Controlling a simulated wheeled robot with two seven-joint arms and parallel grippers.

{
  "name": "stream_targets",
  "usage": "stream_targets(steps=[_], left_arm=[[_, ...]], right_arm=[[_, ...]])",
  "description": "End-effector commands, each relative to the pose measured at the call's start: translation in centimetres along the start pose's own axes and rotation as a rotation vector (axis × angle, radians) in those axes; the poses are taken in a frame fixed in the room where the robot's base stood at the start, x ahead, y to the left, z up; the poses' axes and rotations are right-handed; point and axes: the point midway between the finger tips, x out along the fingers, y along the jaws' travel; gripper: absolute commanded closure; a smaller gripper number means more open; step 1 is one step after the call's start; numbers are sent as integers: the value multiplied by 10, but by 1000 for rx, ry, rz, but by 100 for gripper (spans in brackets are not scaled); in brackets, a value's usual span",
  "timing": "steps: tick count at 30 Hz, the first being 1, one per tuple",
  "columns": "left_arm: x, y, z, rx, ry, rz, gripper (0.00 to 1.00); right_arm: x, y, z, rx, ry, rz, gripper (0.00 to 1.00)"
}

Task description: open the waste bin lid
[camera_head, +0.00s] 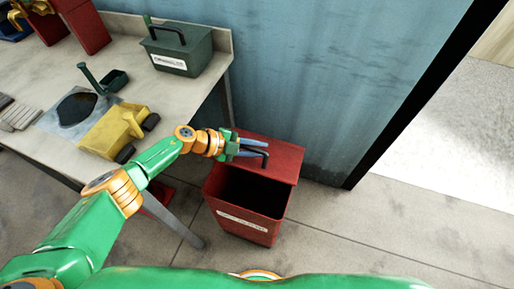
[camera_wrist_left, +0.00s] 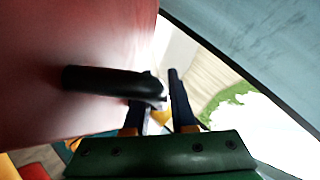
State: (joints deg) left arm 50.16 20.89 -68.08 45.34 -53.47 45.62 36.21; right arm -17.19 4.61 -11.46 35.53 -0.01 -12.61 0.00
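The red waste bin (camera_head: 240,222) stands on the floor beside the table, with a white label on its front. Its dark inside shows, and its red lid (camera_head: 285,160) is open towards the blue wall. The lid's black handle (camera_head: 265,158) is at my left gripper (camera_head: 253,148). In the left wrist view the handle (camera_wrist_left: 105,82) crosses in front of one finger of the left gripper (camera_wrist_left: 160,95), and its end lies near the gap. The fingers stand apart; I see no firm hold on the handle. My right gripper is not in view.
The table (camera_head: 190,98) at left bears a yellow toy-like machine (camera_head: 112,130), a green box (camera_head: 180,50) and red containers (camera_head: 85,25). The blue wall (camera_head: 330,80) is close behind the bin. Floor right of the bin (camera_head: 370,230) is clear.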

Motion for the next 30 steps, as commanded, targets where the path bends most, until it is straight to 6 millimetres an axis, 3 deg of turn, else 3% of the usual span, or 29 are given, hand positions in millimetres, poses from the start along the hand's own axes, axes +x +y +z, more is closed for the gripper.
stream_targets(steps=[1,2,11,15,21,30], left_arm=[[0,0,0,0,0,0,60],[0,0,0,0,0,0,52],[-2,0,0,1,-1,1,52],[-29,-2,-1,1,-3,1,52],[-64,0,0,0,-2,1,52],[-71,0,0,1,1,1,52]], right_arm=[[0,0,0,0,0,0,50],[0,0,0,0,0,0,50],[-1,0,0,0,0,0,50],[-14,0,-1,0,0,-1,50],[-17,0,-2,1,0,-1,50],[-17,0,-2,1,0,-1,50]])
